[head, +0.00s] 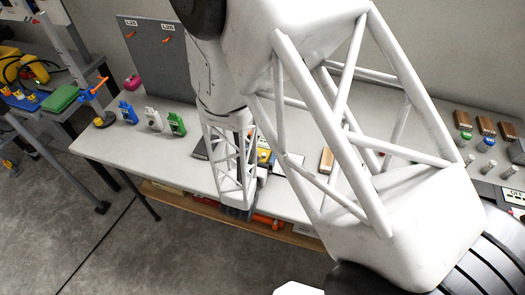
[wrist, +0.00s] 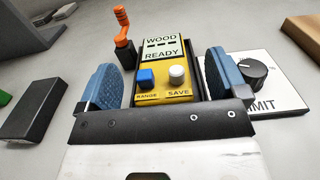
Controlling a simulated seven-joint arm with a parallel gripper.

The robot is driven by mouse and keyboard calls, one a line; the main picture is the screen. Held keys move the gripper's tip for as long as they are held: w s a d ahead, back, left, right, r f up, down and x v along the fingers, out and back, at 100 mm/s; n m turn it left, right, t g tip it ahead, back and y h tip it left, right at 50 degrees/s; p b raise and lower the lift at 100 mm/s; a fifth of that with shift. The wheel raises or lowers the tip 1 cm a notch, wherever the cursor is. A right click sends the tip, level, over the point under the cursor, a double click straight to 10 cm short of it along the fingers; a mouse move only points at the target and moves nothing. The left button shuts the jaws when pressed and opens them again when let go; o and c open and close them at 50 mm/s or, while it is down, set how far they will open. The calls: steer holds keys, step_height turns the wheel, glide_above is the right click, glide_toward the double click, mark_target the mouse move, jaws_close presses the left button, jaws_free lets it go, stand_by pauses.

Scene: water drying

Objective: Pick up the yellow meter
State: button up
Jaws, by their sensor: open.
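The yellow meter (wrist: 164,94) shows in the wrist view, with a display reading "WOOD" and "READY", a blue button marked "RANGE" and a white button marked "SAVE". It is in a dark casing and lies between the two blue fingers of my gripper (wrist: 165,85). The fingers are open, with a gap to the meter visible on the left; on the right the gap is narrow. In the head view a small piece of yellow (head: 264,156) shows beside my gripper (head: 237,212), mostly hidden by my arm.
An orange-handled tool (wrist: 122,35) stands just behind the meter's left. A white plate with a black knob (wrist: 252,72) lies close on the right. A black block (wrist: 34,110) lies on the left. The table's left part (head: 110,145) is clear at its front.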

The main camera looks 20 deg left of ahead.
steer(key=shift+w, duration=0.3)
stand_by(0.4)
steer(key=c, duration=1.2)
steer(key=shift+o, duration=0.2)
steer(key=shift+r, duration=0.15)
step_height(320, 180, up, 10)
stand_by(0.6)
